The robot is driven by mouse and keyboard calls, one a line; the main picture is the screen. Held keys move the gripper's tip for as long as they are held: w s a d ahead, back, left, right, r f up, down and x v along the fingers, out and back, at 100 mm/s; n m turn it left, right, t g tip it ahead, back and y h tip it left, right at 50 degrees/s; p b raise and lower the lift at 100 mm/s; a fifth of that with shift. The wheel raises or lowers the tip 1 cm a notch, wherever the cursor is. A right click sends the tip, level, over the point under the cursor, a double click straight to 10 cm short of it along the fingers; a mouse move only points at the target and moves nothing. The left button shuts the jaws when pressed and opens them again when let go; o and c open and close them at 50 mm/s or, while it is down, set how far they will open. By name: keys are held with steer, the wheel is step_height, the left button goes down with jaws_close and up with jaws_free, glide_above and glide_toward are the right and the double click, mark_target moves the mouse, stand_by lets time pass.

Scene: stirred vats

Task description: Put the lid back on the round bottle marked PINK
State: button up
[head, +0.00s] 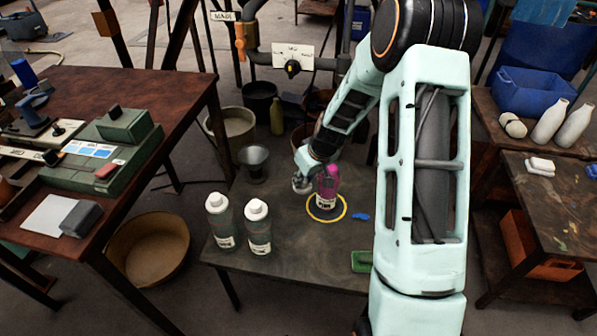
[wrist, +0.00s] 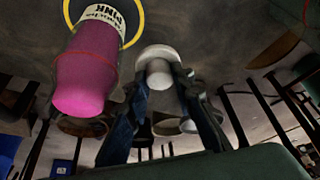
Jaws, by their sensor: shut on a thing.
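The round bottle marked PINK (head: 326,187) stands upright inside a yellow ring (head: 343,212) on the dark low table. It has a pink body and a pale label; in the wrist view the bottle (wrist: 88,68) appears upside down at the left, with no white lid on its pink end. My gripper (head: 302,184) is just left of the bottle in the head view. In the wrist view my gripper (wrist: 160,78) is shut on a white lid (wrist: 157,54), held apart from the bottle. The lid is hard to make out in the head view.
Two white-capped bottles (head: 219,220) (head: 258,228) stand at the table's front left. A metal cup (head: 254,162) stands behind them. A small blue piece (head: 361,216) and a green tray (head: 362,261) lie right of the ring. My arm hides the table's right side.

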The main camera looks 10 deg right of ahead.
steer(key=s, duration=0.1)
steer(key=s+r, duration=0.1)
steer(key=s, duration=0.1)
steer(key=shift+d+r, duration=0.2)
step_height(320, 180, up, 18)
steer(key=f+m+h, duration=0.1)
steer(key=m, duration=0.3)
glide_above(303, 188)
steer(key=s, duration=0.8)
steer(key=w+d+f+n, duration=0.3)
steer(key=w+d+f, duration=0.1)
steer(key=w+d, duration=0.5)
steer(key=shift+y, duration=0.3)
steer(key=shift+s+a+f+b, duration=0.1)
steer(key=shift+f+b, duration=0.85)
steer(key=shift+f, duration=0.5)
steer(key=shift+a+f+b, duration=0.1)
steer(key=shift+f+b, duration=0.85)
steer(key=shift+f, duration=0.5)
steer(key=shift+f+b, duration=0.2)
steer(key=shift+b, duration=0.1)
steer(key=o, duration=0.9)
steer(key=shift+o, duration=0.2)
